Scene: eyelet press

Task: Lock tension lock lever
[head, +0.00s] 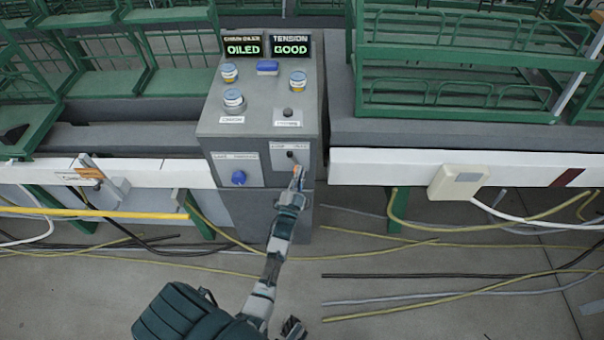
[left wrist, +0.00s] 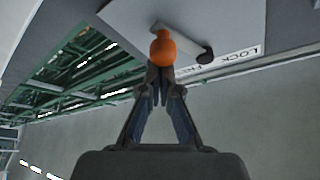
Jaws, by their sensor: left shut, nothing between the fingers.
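The lever plate (head: 284,158) is a pale panel on the upper front of the grey control box, with a small dark part on it. In the left wrist view the plate (left wrist: 135,15) carries a light grey lever (left wrist: 180,40) with an orange ball knob (left wrist: 163,48). A black rounded part (left wrist: 205,57) shows at its other end, near the printed words FREE and LOCK. My left gripper (head: 297,178) is at the plate's lower edge. Its fingers (left wrist: 158,80) are shut and empty, right at the knob and partly overlapped by it. I cannot tell if they touch.
Two displays read OILED (head: 242,48) and TENSION GOOD (head: 290,46). White rails (head: 400,167) flank the box. Cables lie across the floor.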

